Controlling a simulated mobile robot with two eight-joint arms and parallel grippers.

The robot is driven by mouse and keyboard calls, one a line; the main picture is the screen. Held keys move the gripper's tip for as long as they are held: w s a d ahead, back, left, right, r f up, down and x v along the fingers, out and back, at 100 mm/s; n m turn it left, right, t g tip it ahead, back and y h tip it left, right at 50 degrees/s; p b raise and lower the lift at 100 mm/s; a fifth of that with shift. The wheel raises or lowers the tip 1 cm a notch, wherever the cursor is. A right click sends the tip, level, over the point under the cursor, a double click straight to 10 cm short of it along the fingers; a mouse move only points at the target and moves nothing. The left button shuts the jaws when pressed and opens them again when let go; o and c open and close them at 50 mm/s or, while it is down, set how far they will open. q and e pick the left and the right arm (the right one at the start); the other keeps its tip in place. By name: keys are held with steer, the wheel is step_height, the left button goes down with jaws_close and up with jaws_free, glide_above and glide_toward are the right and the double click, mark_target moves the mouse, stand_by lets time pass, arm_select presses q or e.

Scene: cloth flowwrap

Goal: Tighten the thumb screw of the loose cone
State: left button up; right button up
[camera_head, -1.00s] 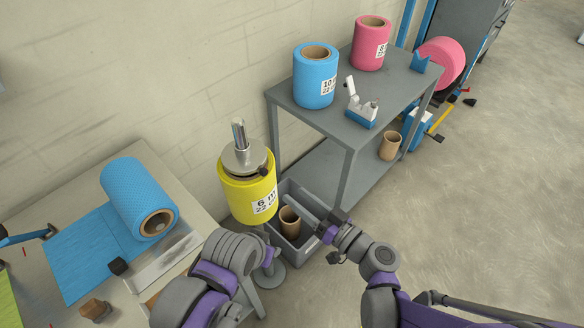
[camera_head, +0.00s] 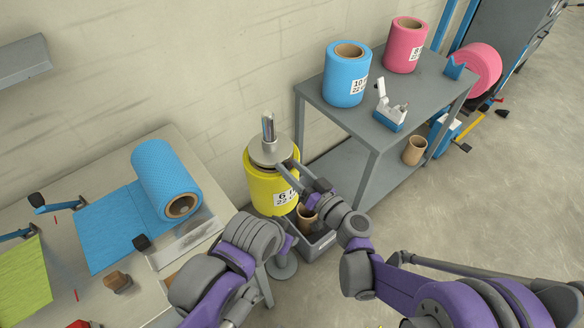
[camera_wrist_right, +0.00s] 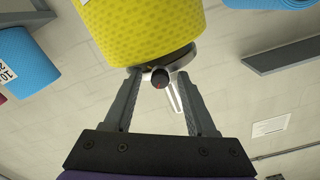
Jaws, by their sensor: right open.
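The yellow roll (camera_head: 262,190) stands upright on a post, with a grey metal cone (camera_head: 268,150) at its top around the bare spindle (camera_head: 268,126). In the right wrist view, which looks upside down, the black thumb screw (camera_wrist_right: 160,78) with a red mark sticks out below the yellow roll (camera_wrist_right: 145,30), at the cone. My right gripper (camera_head: 288,168) is at the cone's right side; its open fingers (camera_wrist_right: 161,84) stand on either side of the screw, with gaps visible. The fingers obscure the screw in the head view. My left arm shows in front, but its fingers are hidden.
A grey shelf (camera_head: 390,135) with a blue roll (camera_head: 345,85), pink roll (camera_head: 405,50) and white-blue dispenser (camera_head: 390,115) stands right. A grey bin (camera_head: 322,243) with a cardboard core (camera_head: 306,218) is below my right gripper. A bench (camera_head: 100,260) with blue wrap is left.

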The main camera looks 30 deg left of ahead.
jaws_close()
steer(key=shift+m, duration=0.3)
steer(key=m+b, duration=0.2)
steer(key=m, duration=0.2)
steer(key=shift+f, duration=0.1)
steer(key=m+b, duration=0.2)
steer(key=m, duration=0.3)
steer(key=shift+m+b, duration=0.3)
steer(key=shift+m, duration=0.1)
steer(key=m+b, duration=0.2)
steer(key=m, duration=0.3)
steer(key=m+b, duration=0.1)
steer(key=m, duration=0.3)
steer(key=shift+m, duration=0.3)
